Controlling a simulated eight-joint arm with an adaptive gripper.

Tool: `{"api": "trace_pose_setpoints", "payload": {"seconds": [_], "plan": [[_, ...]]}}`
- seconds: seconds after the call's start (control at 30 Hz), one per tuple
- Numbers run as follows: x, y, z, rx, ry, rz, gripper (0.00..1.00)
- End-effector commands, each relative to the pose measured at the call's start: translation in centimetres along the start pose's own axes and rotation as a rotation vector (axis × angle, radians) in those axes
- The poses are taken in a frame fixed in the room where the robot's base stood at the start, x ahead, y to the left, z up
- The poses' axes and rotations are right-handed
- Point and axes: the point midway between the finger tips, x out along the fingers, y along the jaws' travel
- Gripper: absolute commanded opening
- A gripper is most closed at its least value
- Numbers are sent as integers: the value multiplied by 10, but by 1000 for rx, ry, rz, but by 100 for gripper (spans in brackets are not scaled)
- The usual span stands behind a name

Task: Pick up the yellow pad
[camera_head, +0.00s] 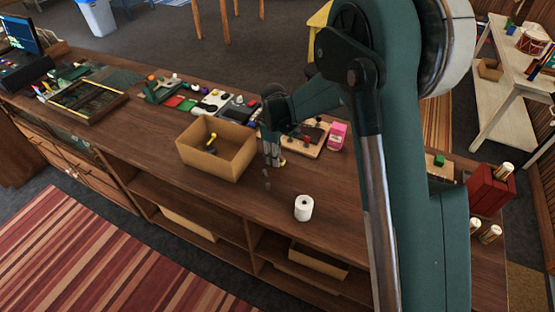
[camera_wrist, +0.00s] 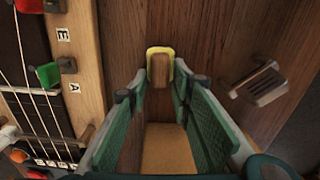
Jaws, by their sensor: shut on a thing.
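My gripper (camera_head: 272,157) points down at the counter, just right of the cardboard box. In the wrist view its two green-padded fingers (camera_wrist: 162,90) are closed in on a small thing. This looks like the yellow pad (camera_wrist: 160,49), with a yellow rounded rim and a brown middle, showing at the fingertips. A tan surface shows lower between the fingers; I cannot tell if it is part of the same thing. In the head view a bit of yellow (camera_head: 282,163) shows at the fingertips, mostly hidden. I cannot tell if it is clear of the counter.
The open cardboard box (camera_head: 216,167) holds a dark and yellow thing. A stringed wooden board (camera_head: 304,148) lies close right of my gripper, with a pink box (camera_head: 337,135) beyond. A white roll (camera_head: 304,207) stands nearer the front edge. A small metallic thing (camera_wrist: 260,85) lies nearby.

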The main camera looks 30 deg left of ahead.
Motion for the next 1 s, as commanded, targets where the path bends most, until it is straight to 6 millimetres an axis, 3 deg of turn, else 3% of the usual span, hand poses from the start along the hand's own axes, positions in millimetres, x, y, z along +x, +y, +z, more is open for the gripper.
{"api": "trace_pose_setpoints", "payload": {"seconds": [0.37, 1.0], "plan": [[-17, 0, 0, 0, 0, 0, 14], [-95, 0, 0, 0, 0, 0, 14]]}}
